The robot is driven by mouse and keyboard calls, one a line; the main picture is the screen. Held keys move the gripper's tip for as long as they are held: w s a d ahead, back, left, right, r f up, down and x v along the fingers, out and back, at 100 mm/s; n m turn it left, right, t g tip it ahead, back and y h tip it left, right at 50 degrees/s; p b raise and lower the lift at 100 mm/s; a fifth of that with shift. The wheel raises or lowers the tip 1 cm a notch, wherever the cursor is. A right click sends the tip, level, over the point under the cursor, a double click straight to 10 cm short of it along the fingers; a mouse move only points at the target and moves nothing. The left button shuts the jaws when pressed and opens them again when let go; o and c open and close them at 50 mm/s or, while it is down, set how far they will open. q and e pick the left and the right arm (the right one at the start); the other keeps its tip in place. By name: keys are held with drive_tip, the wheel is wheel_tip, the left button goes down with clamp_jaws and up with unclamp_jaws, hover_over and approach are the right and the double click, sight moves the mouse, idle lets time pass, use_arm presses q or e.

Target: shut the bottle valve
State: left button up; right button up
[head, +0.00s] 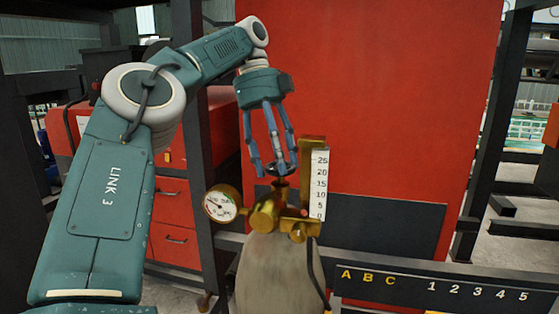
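The grey gas bottle (277,277) stands upright at the bottom centre of the head view. Its brass valve (265,217) sits on top, with a small dark handwheel (283,171) on the upright stem. My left gripper (277,170) points down over the stem, with its blue fingers spread around the handwheel. The fingertips are level with the wheel, and I cannot tell whether they press on its rim. The fingers partly hide the wheel. My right gripper is out of view.
A round pressure gauge (223,203) sticks out left of the valve. A brass flowmeter with a white 0 to 25 scale (319,185) stands close on the right. A dark hose (316,273) hangs beside the bottle. A red panel (400,100) and a dark lettered rail (440,287) are near.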

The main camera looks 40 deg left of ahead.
use_arm(q)
drive_tip(key=shift+o, duration=1)
drive_tip(key=shift+a, duration=0.2)
drive_tip(key=shift+a+f, duration=0.1)
drive_tip(key=shift+a, duration=0.15)
drive_tip(key=shift+d, duration=0.15)
